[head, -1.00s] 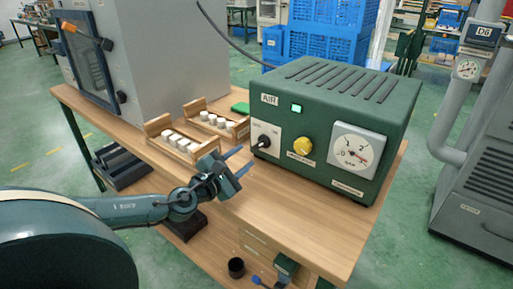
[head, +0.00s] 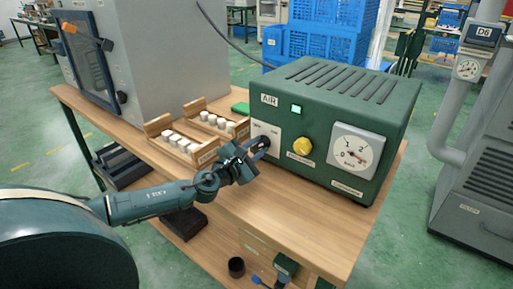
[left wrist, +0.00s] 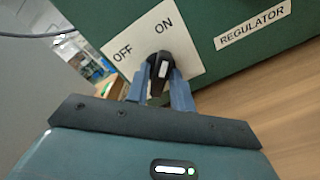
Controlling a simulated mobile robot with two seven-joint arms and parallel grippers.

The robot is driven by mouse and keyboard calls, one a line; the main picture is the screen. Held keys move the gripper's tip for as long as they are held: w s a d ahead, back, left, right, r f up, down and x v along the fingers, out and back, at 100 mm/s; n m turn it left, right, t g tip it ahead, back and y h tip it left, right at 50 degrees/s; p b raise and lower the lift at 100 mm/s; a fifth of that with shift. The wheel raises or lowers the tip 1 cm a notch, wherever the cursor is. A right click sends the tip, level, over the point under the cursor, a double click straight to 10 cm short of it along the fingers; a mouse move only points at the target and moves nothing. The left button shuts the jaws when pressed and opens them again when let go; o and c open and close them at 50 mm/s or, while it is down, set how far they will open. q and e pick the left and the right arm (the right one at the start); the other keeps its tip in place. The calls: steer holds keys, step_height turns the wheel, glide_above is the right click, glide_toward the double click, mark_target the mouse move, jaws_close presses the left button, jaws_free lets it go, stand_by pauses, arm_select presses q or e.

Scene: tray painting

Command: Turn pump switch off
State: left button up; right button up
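The pump switch (left wrist: 160,72) is a black knob with a white mark on a white plate (left wrist: 190,40) labelled OFF and ON. Its mark points up, more toward the ON label. The plate is on the front left of the green AIR pump box (head: 345,105). My left gripper (left wrist: 160,82) is at the knob, one blue finger on each side, and looks closed on it. In the head view the left gripper (head: 255,150) partly hides the switch. The green lamp (head: 296,109) is lit.
A yellow regulator knob (head: 303,146) and a pressure gauge (head: 354,153) sit right of the switch. Wooden racks with white jars (head: 190,145) stand on the wooden table (head: 310,215) left of the pump. A grey cabinet (head: 185,60) stands behind them.

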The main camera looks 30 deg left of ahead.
arm_select(q)
jaws_close()
